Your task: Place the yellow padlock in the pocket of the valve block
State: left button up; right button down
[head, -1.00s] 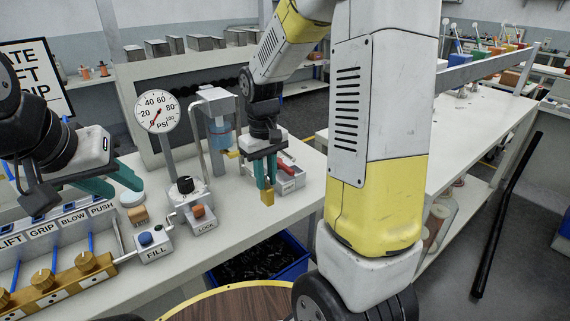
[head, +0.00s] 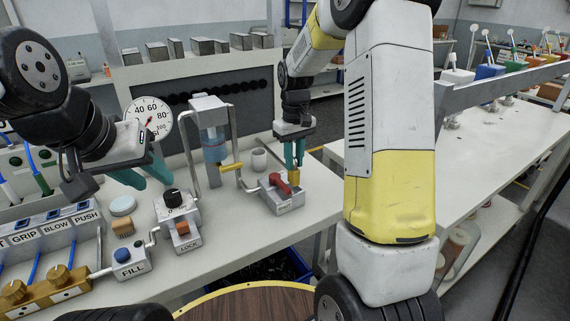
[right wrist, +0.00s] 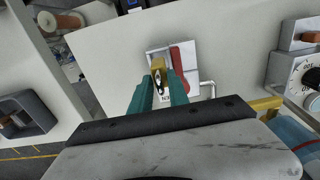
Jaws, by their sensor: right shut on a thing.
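The yellow padlock (head: 294,177) is between the teal fingers of my right gripper (head: 294,160), which is shut on it. In the right wrist view the padlock (right wrist: 157,70) shows at the fingertips, over the left part of the valve block (right wrist: 180,52). In the head view the valve block (head: 284,201) is a grey-white box with a red lever, and the padlock is at its top right side. Whether the padlock touches the block or is inside the pocket I cannot tell. My left gripper (head: 150,180) is open and empty above the bench at the left.
A pump stand with a blue-liquid cylinder (head: 214,150) and yellow handle stands left of the valve block. A gauge (head: 148,120), a LOCK box (head: 186,236) and a FILL box (head: 129,262) are further left. A small white cup (head: 259,159) stands behind the block.

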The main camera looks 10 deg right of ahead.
aim_at(294, 167)
jog(key=shift+f, duration=1.9)
jog(key=shift+f, duration=0.15)
jog(key=c, duration=1.3)
grip_release()
jog(key=shift+o, duration=0.2)
